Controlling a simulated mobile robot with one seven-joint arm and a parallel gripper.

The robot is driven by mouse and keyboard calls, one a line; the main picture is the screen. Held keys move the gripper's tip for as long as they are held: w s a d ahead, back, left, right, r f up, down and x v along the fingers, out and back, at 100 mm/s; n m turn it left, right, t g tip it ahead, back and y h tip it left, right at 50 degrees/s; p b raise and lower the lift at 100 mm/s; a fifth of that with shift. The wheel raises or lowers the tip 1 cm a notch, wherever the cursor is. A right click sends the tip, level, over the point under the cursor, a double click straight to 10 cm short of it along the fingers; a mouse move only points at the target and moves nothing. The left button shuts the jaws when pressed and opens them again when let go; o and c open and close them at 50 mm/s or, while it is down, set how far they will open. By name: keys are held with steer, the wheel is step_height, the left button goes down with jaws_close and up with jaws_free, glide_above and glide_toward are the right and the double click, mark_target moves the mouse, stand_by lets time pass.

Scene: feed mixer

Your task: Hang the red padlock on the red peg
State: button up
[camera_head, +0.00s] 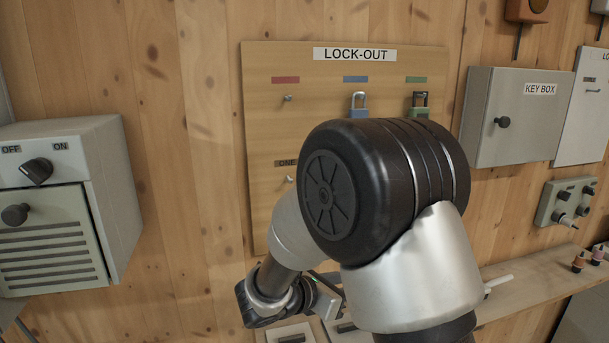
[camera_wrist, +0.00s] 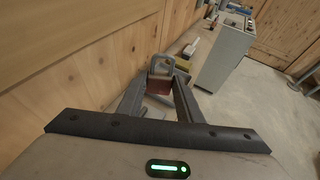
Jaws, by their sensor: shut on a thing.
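The red peg (camera_head: 287,98) sticks out bare from the lock-out board (camera_head: 262,130), under the red mark (camera_head: 285,79). In the wrist view my gripper (camera_wrist: 160,88) is shut on the red padlock (camera_wrist: 159,85), with its grey shackle pointing away from the palm. In the head view my gripper (camera_head: 328,298) is low, below the board and the peg, and partly hidden by my arm. The padlock cannot be made out there.
A blue padlock (camera_head: 357,112) and a green padlock (camera_head: 421,112) hang on the pegs to the right. Another peg (camera_head: 289,179) sits lower left. A key box (camera_head: 510,125) is right of the board, a switch cabinet (camera_head: 125,200) left. A shelf (camera_head: 535,285) runs below.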

steer(key=w+a+r+n+t+y+b, duration=0.15)
steer(key=a+r, duration=0.25)
steer(key=r, duration=0.6)
steer(key=w+a+r+n+t+y+b, duration=0.1)
steer(key=w+a+r, duration=0.15)
steer(key=r, duration=0.65)
steer(key=s+a+r+n+t+y+b, duration=0.1)
steer(key=s+a+r+n+y, duration=0.1)
steer(key=r, duration=0.7)
steer(key=s+a+r+n+y, duration=0.2)
steer(key=s+a+r, duration=0.1)
steer(key=r, duration=0.6)
steer(key=shift+a+r+t+b, duration=0.15)
steer(key=shift+r+t+b, duration=0.2)
steer(key=shift+r, duration=0.05)
steer(key=shift+y, duration=0.25)
